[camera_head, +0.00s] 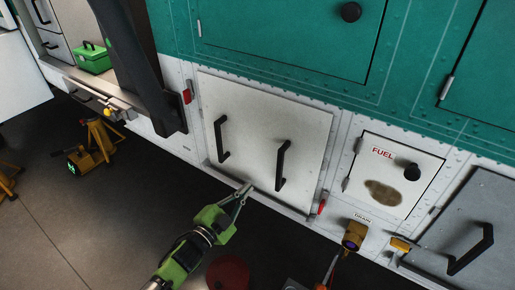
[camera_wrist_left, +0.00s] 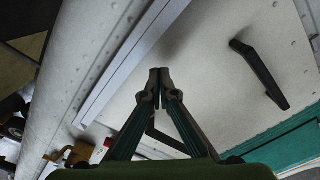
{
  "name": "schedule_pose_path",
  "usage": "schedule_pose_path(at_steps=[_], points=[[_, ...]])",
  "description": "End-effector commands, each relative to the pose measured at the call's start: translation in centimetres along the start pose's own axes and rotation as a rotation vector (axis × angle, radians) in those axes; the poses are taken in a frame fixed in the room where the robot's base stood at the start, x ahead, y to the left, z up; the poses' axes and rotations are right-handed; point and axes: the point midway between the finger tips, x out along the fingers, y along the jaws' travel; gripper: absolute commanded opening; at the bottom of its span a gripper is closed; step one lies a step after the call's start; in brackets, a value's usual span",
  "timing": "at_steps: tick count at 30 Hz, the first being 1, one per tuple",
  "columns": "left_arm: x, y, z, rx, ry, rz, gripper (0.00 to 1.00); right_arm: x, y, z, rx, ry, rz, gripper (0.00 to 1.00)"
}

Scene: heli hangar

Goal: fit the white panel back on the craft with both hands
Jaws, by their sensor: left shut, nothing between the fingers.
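The white panel (camera_head: 265,115) sits in the white lower side of the craft (camera_head: 345,120), with two black handles, a left one (camera_head: 220,140) and a right one (camera_head: 282,165). I cannot tell whether it is fully flush. My left gripper (camera_head: 246,188) is shut and empty at the panel's lower edge, between the handles. In the left wrist view its fingertips (camera_wrist_left: 160,80) meet in front of the panel (camera_wrist_left: 215,65), near a pale edge strip; I cannot tell if they touch. One handle (camera_wrist_left: 260,75) shows at right. My right gripper is not in view.
A red latch (camera_head: 187,96) is beside the panel's upper left, and another (camera_head: 321,205) at its lower right. Right are the fuel door (camera_head: 395,170), a brass drain fitting (camera_head: 354,236) and a grey panel (camera_head: 465,225). A yellow stand (camera_head: 92,145) is on the floor at left.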

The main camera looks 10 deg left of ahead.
Motion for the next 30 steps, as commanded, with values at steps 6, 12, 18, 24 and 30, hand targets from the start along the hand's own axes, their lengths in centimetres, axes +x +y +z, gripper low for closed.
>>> schedule_pose_path(at_steps=[6, 12, 18, 24, 30], points=[[0.0, 0.0, 0.0, 0.0, 0.0, 0.0, 0.0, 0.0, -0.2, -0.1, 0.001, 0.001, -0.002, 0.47], [0.4, 0.0, 0.1, 0.0, -0.001, 0.0, 0.0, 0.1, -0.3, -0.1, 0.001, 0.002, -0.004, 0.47], [0.8, 0.0, 0.1, 0.0, 0.0, 0.0, 0.0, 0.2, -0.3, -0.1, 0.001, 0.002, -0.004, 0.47], [1.2, 0.0, 0.0, -0.001, 0.0, 0.0, 0.0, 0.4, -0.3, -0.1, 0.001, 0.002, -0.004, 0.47], [1.6, 0.1, 0.0, -0.001, 0.0, 0.0, 0.0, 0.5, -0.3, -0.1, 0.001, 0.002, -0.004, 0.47]])
